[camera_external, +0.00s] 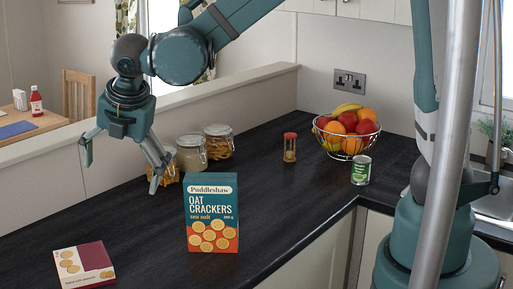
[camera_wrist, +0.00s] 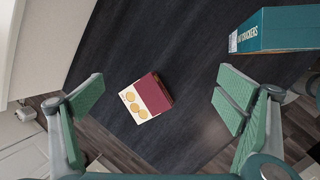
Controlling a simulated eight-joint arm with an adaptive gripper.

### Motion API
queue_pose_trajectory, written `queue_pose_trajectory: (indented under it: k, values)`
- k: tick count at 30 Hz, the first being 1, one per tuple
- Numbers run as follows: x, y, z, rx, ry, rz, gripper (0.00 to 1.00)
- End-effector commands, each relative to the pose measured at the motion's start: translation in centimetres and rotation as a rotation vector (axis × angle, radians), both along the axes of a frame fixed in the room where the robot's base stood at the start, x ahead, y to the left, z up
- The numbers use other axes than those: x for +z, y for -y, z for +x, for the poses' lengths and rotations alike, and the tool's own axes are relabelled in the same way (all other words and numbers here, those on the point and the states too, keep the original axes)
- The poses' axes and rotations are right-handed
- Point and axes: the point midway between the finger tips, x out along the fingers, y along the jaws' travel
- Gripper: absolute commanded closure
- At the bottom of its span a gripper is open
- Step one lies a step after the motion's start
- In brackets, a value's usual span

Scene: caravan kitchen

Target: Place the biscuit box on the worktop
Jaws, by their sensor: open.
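A small dark red and cream box with biscuits pictured on it (camera_external: 84,266) lies on the dark worktop (camera_external: 150,230) at the front left; I take it to be the biscuit box. In the wrist view the box (camera_wrist: 152,94) shows between my fingers, apart from both. My gripper (camera_external: 122,165) is open and empty, pointing down above the worktop, higher than the box and behind it in the external view. In the wrist view the fingers of my gripper (camera_wrist: 158,98) are spread wide.
A tall teal and orange oat crackers box (camera_external: 212,213) stands upright right of the small box. A low wall (camera_external: 60,150) borders the worktop.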

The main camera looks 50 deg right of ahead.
Motion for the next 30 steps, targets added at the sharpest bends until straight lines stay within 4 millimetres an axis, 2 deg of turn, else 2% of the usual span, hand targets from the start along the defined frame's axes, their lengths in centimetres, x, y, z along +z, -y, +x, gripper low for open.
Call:
queue_pose_trajectory:
  k: [1, 12, 30]
  values:
    - [0.7, 1.5, -0.2, -0.048, 0.006, 0.024, 0.06]
    - [4.5, 9.9, -2.2, -0.405, 0.049, 0.206, 0.06]
    - [8.2, 21.6, -8.0, -0.981, 0.119, 0.513, 0.06]
